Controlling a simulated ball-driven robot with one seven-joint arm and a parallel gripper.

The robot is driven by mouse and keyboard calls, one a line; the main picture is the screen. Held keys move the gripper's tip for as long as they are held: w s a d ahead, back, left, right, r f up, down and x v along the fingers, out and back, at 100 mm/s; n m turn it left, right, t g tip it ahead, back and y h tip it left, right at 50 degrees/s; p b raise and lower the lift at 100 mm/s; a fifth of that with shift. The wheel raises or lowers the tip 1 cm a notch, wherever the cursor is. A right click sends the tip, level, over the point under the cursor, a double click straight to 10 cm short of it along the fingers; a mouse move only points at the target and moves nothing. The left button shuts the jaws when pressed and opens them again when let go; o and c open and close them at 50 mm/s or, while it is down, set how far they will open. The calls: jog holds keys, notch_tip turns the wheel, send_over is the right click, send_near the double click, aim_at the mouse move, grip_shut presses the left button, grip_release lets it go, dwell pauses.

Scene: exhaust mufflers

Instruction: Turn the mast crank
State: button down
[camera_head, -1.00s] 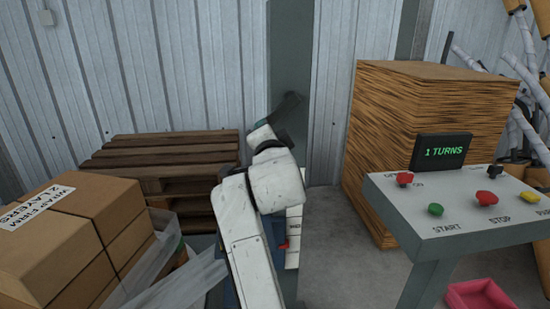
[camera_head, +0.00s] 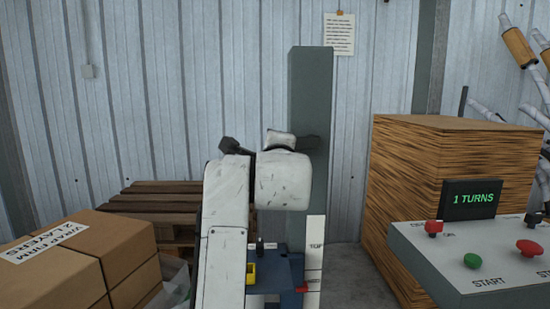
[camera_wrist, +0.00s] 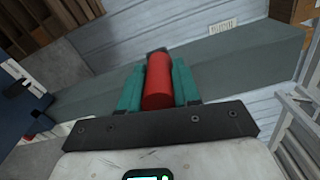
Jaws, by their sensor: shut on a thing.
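The mast (camera_head: 311,110) is a tall grey-green column standing in front of the metal wall in the head view; it also crosses the wrist view (camera_wrist: 225,62) as a broad band. In the wrist view a red cylindrical crank handle (camera_wrist: 158,82) lies between the teal fingers of my gripper (camera_wrist: 158,75), which is shut on it. A dark piece shows at the handle's far end. In the head view my arm hides the grip and most of the crank.
A blue carriage (camera_head: 275,272) sits low by the mast, beside a white marked strip (camera_head: 314,262). Boxes (camera_head: 75,265) and pallets (camera_head: 150,205) stand left. A wooden block (camera_head: 440,165) and a control desk (camera_head: 470,275) with a "1 TURNS" display (camera_head: 471,199) stand right.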

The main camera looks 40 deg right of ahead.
jog(key=shift+r, duration=0.2)
dwell(0.3)
jog(key=c, duration=0.8)
grip_release()
jog(key=shift+f, duration=0.1)
jog(key=v, duration=1)
jog(key=shift+s+a, duration=0.25)
jog(key=shift+s, duration=0.1)
